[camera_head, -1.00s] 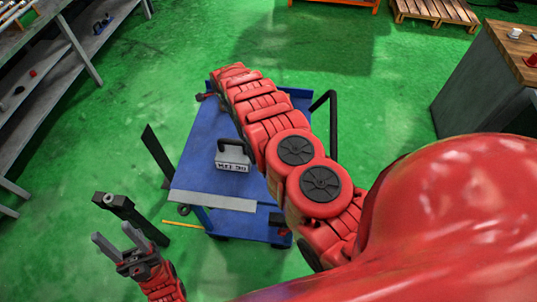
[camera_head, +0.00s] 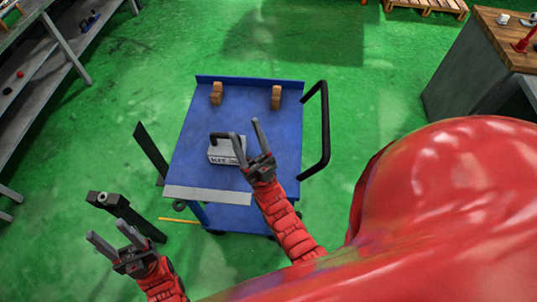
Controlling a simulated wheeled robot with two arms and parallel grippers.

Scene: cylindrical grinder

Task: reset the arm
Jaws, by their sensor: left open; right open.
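My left gripper (camera_head: 112,246) is at the lower left, its fingers spread and empty, near a dark metal part beside the cart. My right gripper (camera_head: 246,142) is over the blue cart, its two grey fingers apart with nothing between them. Its fingertips appear just right of a grey block with a black handle (camera_head: 221,153) and overlap its edge in the picture; I cannot tell whether they touch. My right arm is drawn in, with its red forearm crossing the front right of the cart.
The blue cart (camera_head: 245,104) has a black push handle (camera_head: 323,130) on its right and two brown blocks (camera_head: 216,93) (camera_head: 276,97) at its back. A grey shelf stands at left, a wood-topped cabinet (camera_head: 500,45) at upper right. Green floor (camera_head: 375,90) is open between.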

